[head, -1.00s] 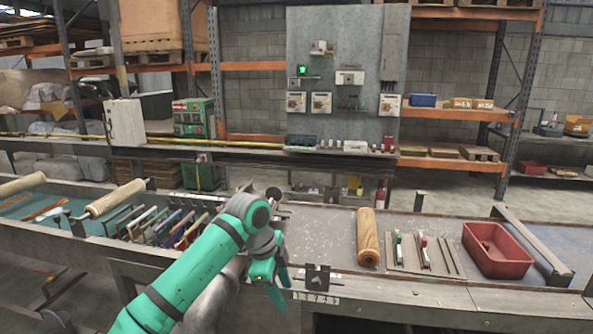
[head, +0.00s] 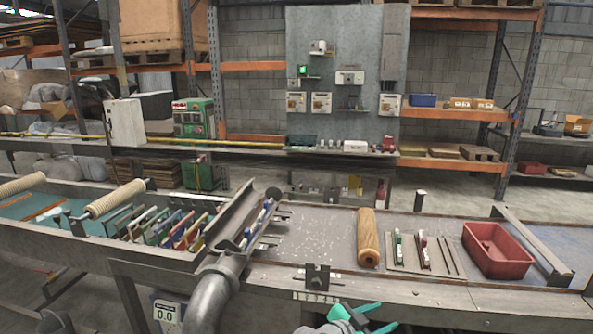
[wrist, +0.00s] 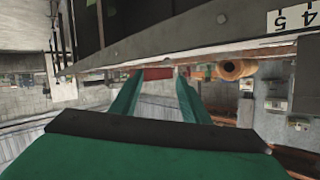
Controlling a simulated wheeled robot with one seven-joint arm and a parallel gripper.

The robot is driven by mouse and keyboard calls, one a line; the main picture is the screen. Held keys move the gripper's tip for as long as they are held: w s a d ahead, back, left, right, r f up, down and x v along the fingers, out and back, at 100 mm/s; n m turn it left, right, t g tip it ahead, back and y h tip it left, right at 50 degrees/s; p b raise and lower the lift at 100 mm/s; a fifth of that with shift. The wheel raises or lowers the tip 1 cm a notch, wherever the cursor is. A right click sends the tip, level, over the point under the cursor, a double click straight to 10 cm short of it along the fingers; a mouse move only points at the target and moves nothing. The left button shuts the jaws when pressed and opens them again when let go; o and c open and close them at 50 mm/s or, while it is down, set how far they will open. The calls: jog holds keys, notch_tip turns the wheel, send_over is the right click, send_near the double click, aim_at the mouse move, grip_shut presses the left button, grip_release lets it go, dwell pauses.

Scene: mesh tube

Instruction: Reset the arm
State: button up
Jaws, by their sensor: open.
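My gripper (head: 366,316) is at the bottom edge of the head view, low in front of the bench's front edge. Its green fingers are apart with nothing between them. In the wrist view the two green fingers (wrist: 155,92) also stand apart and empty, with the bench edge running across above them. Most of my arm is outside the head view.
The bench (head: 330,222) carries a wooden roller (head: 367,238), a slotted rack (head: 404,258) with small coloured pieces, and a red bin (head: 497,250). A small black bracket (head: 317,279) sits on the front edge. A grey pipe (head: 212,293) stands at lower left.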

jog(key=s+a+f+n+t+y, duration=0.3)
jog(key=s+f+n+t, duration=0.1)
jog(key=s+f+n, duration=0.3)
jog(key=s+a+f+n+t+y, duration=0.3)
jog(key=s+f+n, duration=0.35)
jog(key=s, duration=0.35)
jog(key=s+a+f+n+y, duration=0.1)
jog(key=s+a+f+y, duration=0.3)
jog(key=s, duration=0.6)
jog(key=s+a+r+n+y, duration=0.1)
jog(key=s+a, duration=0.6)
jog(key=s, duration=0.2)
jog(key=s+a+r+m, duration=0.1)
jog(key=s+a+r, duration=0.1)
jog(key=s, duration=0.3)
jog(key=s+a+r+m, duration=0.1)
jog(key=s+a+r, duration=0.1)
jog(key=s, duration=0.4)
jog(key=shift+s+a+r+y, duration=0.2)
jog(key=shift+a+r+y, duration=0.15)
jog(key=shift+a, duration=0.25)
jog(key=shift+s+a+r, duration=0.1)
jog(key=shift+s+r, duration=0.15)
jog(key=shift+s, duration=0.05)
jog(key=shift+c, duration=1.4)
jog(key=shift+a, duration=0.1)
